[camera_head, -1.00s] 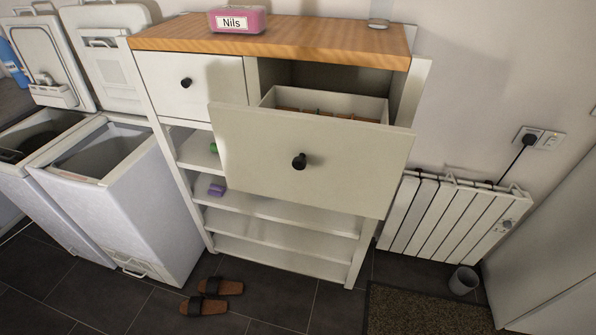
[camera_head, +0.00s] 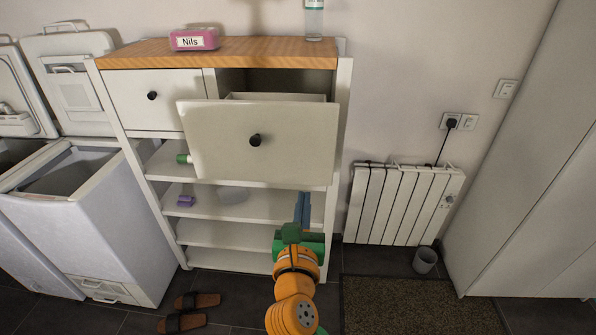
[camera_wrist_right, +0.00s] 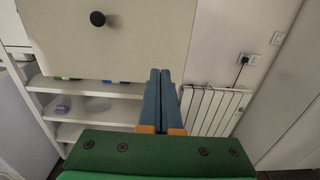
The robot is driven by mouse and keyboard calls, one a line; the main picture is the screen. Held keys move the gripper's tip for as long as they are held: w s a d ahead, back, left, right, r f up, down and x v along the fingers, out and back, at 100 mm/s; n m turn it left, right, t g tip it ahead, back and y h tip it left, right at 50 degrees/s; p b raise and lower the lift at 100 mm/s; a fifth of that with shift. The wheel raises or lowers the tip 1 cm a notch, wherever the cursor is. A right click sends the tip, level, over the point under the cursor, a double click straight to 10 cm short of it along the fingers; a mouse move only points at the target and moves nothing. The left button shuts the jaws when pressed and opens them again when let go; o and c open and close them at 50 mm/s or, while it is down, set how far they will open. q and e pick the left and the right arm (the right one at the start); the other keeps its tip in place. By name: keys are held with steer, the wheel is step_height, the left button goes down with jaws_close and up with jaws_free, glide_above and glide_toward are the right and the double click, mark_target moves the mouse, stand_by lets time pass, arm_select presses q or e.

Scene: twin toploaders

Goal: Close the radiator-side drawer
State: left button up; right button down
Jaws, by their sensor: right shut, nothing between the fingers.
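The radiator-side drawer (camera_head: 262,142) is the right one of two in the white dresser. It stands pulled out, with a pale front and a round black knob (camera_head: 255,140). Its front also fills the top of the right wrist view (camera_wrist_right: 110,40). My right gripper (camera_head: 302,200) is below the drawer front's lower right part in the head view. Its blue fingers are shut together and empty. In the right wrist view the fingertips (camera_wrist_right: 160,74) overlap the drawer front's lower right edge; I cannot tell whether they touch. My left gripper is not in view.
The left drawer (camera_head: 155,100) is shut. The wooden top (camera_head: 250,52) carries a pink box labelled Nils (camera_head: 194,40) and a clear bottle (camera_head: 314,20). A white radiator (camera_head: 400,205), grey bin (camera_head: 425,260) and doormat (camera_head: 420,305) are to the right. Toploaders (camera_head: 90,225) stand left.

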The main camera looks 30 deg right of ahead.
glide_toward(308, 158)
steer(key=b+x, duration=0.1)
steer(key=x, duration=0.5)
steer(key=shift+r, duration=0.1)
steer(key=shift+w+d, duration=0.25)
steer(key=shift+w, duration=0.2)
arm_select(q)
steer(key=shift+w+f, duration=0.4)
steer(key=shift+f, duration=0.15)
arm_select(e)
steer(key=shift+s, duration=0.1)
